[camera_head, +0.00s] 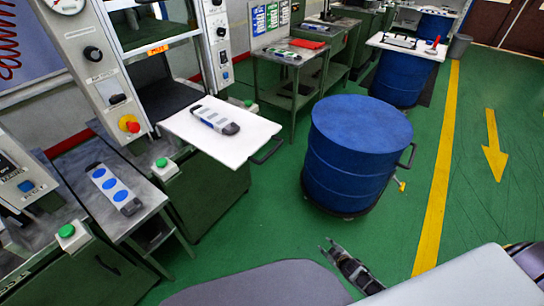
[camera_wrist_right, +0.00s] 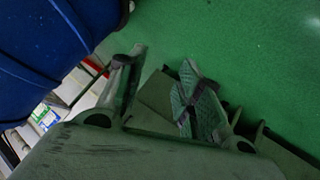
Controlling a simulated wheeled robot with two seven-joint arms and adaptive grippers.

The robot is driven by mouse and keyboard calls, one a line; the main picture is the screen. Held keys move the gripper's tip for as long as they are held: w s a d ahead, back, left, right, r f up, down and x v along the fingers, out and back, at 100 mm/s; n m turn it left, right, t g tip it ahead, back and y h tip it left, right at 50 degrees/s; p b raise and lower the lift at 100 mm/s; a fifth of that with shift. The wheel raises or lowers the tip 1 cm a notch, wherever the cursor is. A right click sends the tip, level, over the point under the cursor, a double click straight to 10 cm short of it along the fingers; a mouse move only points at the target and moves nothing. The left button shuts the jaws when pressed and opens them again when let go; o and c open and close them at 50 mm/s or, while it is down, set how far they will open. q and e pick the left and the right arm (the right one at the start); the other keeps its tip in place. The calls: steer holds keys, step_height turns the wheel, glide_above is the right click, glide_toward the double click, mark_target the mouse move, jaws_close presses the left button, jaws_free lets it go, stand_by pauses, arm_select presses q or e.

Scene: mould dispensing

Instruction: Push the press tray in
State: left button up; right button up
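The press tray (camera_head: 252,136) is a white plate pulled out of the press (camera_head: 97,60), with a dark handle (camera_head: 268,150) on its front right edge. My right gripper (camera_head: 327,246) is low over the green floor, below the blue drum and well apart from the tray. In the right wrist view its two fingers (camera_wrist_right: 162,56) stand apart with nothing between them. My left gripper is in neither view.
A blue drum (camera_head: 360,120) on a wheeled base stands right of the tray. A side table (camera_head: 68,160) at left holds another mould (camera_head: 113,188) with blue ovals. Green-button boxes (camera_head: 165,169) stand beside the press. The floor (camera_head: 260,215) between tray and gripper is clear.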

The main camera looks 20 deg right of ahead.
steer(key=w+r+n+t+y+b, duration=0.2)
steer(key=w+r+n+t+y, duration=0.15)
steer(key=w+r, duration=0.7)
steer(key=w+r+n+t+y+b, duration=0.25)
steer(key=w+r+n, duration=0.35)
steer(key=r, duration=0.7)
steer(key=w+a+r+n+y+b, duration=0.1)
steer(key=a+r+n+y, duration=0.15)
steer(key=r, duration=0.35)
steer(key=w+a+r+n+y, duration=0.2)
steer(key=r+n+y, duration=0.1)
steer(key=r, duration=0.3)
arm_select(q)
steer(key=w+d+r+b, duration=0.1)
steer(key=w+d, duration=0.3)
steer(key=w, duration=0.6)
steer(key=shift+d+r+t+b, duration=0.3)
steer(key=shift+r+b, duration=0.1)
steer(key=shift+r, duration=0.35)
arm_select(e)
steer(key=n+g+y, duration=0.6)
steer(key=n, duration=0.3)
glide_toward(272, 150)
steer(key=v, duration=0.4)
steer(key=shift+a+f, duration=0.15)
steer(key=shift+f, duration=0.25)
